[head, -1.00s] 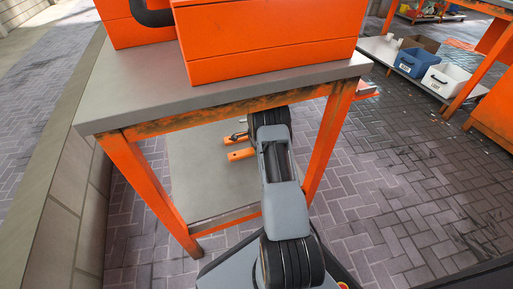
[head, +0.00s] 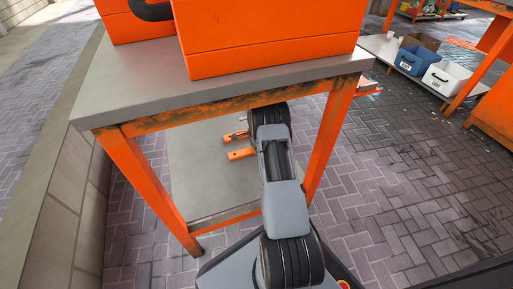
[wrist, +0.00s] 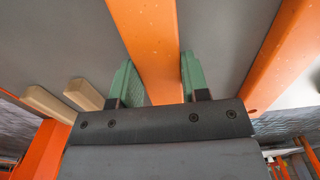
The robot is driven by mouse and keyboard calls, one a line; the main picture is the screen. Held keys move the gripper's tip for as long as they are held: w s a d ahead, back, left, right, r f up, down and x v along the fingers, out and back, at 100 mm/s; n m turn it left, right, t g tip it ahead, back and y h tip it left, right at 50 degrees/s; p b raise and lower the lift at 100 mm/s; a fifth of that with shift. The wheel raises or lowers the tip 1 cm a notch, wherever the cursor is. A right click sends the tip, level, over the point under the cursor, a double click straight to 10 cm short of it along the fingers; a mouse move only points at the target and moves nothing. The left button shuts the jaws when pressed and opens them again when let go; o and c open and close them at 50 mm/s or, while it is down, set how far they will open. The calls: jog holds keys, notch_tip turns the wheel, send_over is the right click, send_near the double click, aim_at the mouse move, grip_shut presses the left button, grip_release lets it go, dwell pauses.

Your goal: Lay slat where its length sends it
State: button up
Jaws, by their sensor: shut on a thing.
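In the wrist view my gripper (wrist: 155,88) has its green-tipped fingers on both sides of an orange slat (wrist: 148,35). It is shut on this slat, which runs away from me over a grey surface. The slat's far end is out of view. Two shorter beige slats (wrist: 48,103) lie side by side to the left. In the head view my arm reaches under the workbench top, and my gripper is hidden there. Two orange pieces (head: 241,154) show at the left of my arm, over the lower shelf (head: 195,185); I cannot tell whether either is the held slat.
The workbench top (head: 110,90) is above my arm, with orange boxes (head: 265,40) on it. Orange legs (head: 330,140) stand on both sides. Another orange length (wrist: 285,55) runs at the right in the wrist view. Blue (head: 411,61) and white bins (head: 446,75) stand at the far right.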

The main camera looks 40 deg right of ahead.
jog(key=o, duration=1.2)
jog(key=shift+f, duration=0.1)
jog(key=shift+r+p, duration=1.75)
jog(key=shift+r, duration=2.05)
